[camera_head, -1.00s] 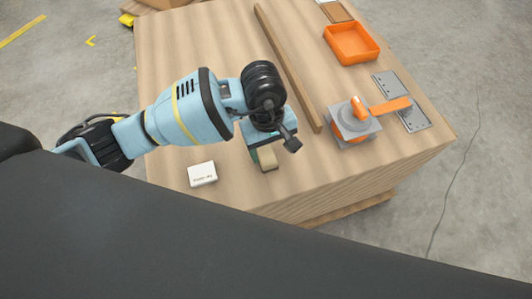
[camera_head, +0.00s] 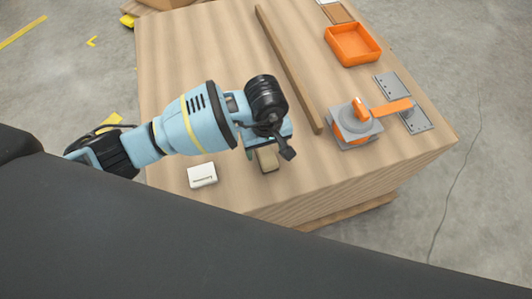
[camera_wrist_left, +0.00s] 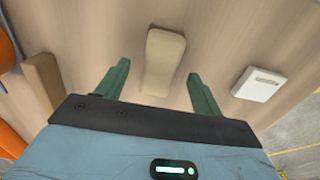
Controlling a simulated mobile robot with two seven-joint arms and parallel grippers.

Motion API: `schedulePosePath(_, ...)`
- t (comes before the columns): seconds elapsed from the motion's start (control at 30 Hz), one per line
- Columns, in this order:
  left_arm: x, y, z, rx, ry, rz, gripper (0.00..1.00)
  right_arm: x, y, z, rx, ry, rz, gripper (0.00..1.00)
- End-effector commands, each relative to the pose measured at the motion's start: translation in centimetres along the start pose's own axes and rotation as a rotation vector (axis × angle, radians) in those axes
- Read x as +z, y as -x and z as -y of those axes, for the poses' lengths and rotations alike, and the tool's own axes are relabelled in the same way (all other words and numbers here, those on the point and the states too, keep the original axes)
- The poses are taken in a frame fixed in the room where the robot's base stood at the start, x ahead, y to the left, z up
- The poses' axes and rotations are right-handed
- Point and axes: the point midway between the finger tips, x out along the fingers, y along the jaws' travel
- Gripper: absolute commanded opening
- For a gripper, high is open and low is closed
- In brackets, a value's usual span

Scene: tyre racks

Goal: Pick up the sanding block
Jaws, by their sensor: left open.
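The sanding block appears to be the tan, rounded block (camera_head: 267,160) near the front edge of the wooden table (camera_head: 195,65). In the left wrist view the block (camera_wrist_left: 163,55) lies between and beyond the green fingertips of my open left gripper (camera_wrist_left: 158,76), with a visible gap on each side. In the head view my left gripper (camera_head: 266,143) is above and just behind the block, and the wrist hides part of the block and most of the fingers. I cannot tell the exact height gap. My right gripper is not in view.
A small white box (camera_head: 202,175) lies left of the block. A long wooden bar (camera_head: 288,68) runs along the table to the right. Beyond it are a grey and orange tool (camera_head: 354,127), metal plates (camera_head: 405,100) and an orange bin (camera_head: 353,43).

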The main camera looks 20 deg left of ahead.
Motion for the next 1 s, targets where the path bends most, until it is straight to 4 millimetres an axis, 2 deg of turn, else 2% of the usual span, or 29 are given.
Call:
schedulePosePath(0.03, 0.2, -0.9, 0.0, -0.002, 0.001, 0.005, 0.67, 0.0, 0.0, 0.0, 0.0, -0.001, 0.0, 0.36)
schedulePosePath(0.2, 0.1, -2.5, 0.0, 0.0, 0.0, 0.002, 0.67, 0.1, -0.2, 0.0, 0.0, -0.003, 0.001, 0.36)
schedulePosePath(0.47, 0.0, -2.7, -0.1, 0.002, -0.001, 0.0, 0.67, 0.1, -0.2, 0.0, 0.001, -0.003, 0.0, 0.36)
schedulePosePath(0.87, 0.0, -2.7, 0.0, 0.001, 0.0, 0.0, 0.18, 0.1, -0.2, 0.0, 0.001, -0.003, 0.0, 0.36)
schedulePosePath(1.0, 0.0, -2.7, -0.1, 0.002, 0.0, 0.0, 0.18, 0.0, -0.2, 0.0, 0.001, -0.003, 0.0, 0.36)
